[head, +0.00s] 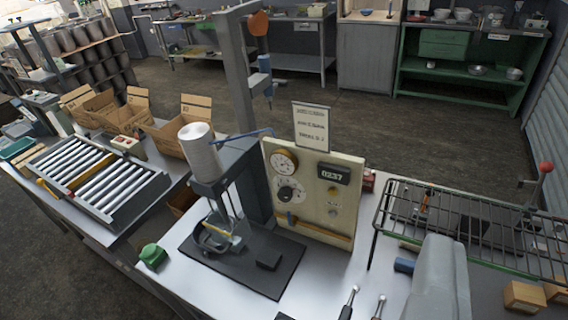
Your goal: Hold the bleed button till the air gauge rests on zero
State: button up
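A cream panel (310,222) stands upright on the grey bench in the middle of the view. It carries a round white gauge (284,161) at its upper left; the needle is too small to read. Below is a second dial (290,191) with a dark centre. A dark display (333,173) reads about 0237. A small yellow knob (332,190) and a paler one (333,211) sit at the right. I cannot tell which part is the bleed button. My gripper is not clearly in view.
A press-like stand (248,110) with a white cylinder (199,147) and dark base (262,270) stands left of the panel. A wire rack (470,215) is at right. A roller tray (98,185) and cardboard boxes (175,140) are left. A grey rounded shape (440,285) fills the lower right.

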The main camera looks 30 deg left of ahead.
grip_shut()
dwell(1.6)
